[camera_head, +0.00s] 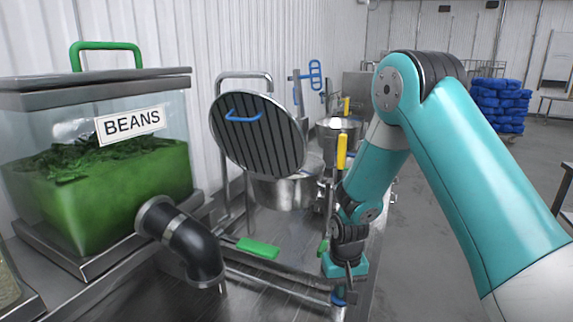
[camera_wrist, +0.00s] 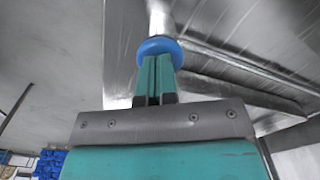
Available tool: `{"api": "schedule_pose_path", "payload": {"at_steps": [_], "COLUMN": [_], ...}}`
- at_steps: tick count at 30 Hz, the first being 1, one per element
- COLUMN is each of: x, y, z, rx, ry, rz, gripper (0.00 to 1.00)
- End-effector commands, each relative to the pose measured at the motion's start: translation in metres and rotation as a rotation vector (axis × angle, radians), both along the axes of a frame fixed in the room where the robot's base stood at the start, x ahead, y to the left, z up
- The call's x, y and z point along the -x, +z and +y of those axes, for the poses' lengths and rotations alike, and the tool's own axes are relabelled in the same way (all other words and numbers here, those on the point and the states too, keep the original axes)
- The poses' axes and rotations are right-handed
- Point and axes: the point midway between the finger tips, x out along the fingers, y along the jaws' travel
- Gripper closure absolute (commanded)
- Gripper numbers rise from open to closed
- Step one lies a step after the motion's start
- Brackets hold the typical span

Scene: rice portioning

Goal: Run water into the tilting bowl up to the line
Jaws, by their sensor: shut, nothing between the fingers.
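A steel bowl (camera_head: 284,192) stands beyond the counter's near part, left of my arm. Its round, dark-striped lid (camera_head: 258,140) with a blue handle is raised and hides much of the bowl's inside. I cannot see a fill line or any water. My gripper (camera_head: 349,280) points down at the counter's right edge. Its teal fingers also show in the wrist view (camera_wrist: 155,75), shut together and empty. Their tips are at a blue round knob (camera_wrist: 160,46) on a pale metal stem. The blue knob also shows in the head view (camera_head: 345,297); I cannot tell whether the fingers touch it.
A clear bin labelled BEANS (camera_head: 95,185) with green contents stands at the left. A dark elbow pipe (camera_head: 183,243) and a green-handled tool (camera_head: 258,248) are on the near counter. A second steel bowl (camera_head: 338,127) stands behind. The floor at right (camera_head: 430,250) is clear.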

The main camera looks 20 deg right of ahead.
Motion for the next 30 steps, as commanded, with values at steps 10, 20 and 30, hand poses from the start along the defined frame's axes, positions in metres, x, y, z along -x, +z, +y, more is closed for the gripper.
{"api": "schedule_pose_path", "payload": {"at_steps": [10,20,30], "x": [0.001,0.0009,0.0008], "y": [0.004,0.0052,0.0053], "z": [0.0002,0.0001,0.0001], "rx": [-0.001,-0.001,-0.001], "ry": [0.0,0.0,0.0], "rz": [0.003,0.003,0.003], "gripper": [1.0,1.0,1.0]}}
